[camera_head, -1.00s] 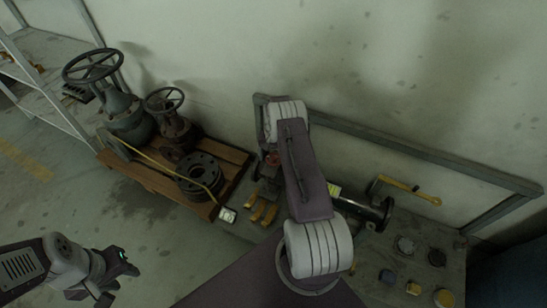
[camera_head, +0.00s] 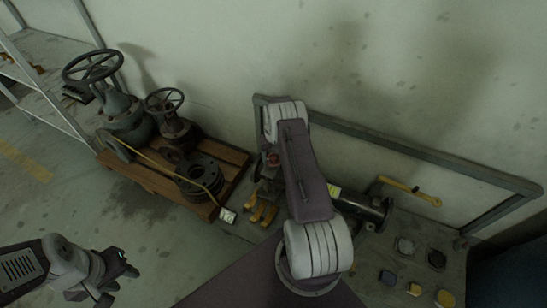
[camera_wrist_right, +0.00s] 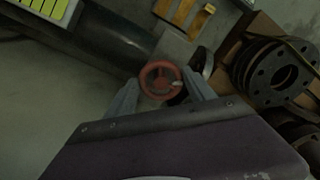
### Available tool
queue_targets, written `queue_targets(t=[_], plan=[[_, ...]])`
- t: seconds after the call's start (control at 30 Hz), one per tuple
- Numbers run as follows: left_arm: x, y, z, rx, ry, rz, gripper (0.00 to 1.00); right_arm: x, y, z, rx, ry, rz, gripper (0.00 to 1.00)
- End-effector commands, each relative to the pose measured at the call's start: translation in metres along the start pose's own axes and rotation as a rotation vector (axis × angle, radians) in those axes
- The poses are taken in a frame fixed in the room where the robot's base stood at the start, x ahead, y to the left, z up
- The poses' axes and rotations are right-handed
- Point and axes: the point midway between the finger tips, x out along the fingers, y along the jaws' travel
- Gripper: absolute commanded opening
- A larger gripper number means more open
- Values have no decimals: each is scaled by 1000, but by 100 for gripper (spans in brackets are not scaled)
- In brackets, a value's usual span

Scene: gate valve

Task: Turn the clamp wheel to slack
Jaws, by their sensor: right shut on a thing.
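The small red clamp wheel (camera_wrist_right: 160,79) sits between the fingertips of my right gripper (camera_wrist_right: 160,88) in the right wrist view. The gripper is shut on its rim, with one finger on each side.
A dark pipe (camera_head: 372,212) lies on the bench beside my right arm. A yellow-handled tool (camera_head: 408,190) and yellow blocks (camera_head: 264,211) are close by. A wooden pallet (camera_head: 238,161) with old valves and black flanges (camera_head: 200,176) stands to the left. The wall is behind.

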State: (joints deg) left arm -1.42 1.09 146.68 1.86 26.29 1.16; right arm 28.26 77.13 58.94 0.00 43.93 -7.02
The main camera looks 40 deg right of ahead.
Motion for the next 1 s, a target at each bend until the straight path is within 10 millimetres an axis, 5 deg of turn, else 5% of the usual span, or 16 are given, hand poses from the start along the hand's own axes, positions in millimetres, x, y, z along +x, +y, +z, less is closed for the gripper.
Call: queue_targets(t=[0.5, 1.0], plan=[[1, 0, 0, 0, 0, 0, 36, 0, 3, -1, -442, 0, 0, 22], [2, 0, 0, 0, 0, 0, 36, 0, 4, -1, -640, 1, 0, 22]])
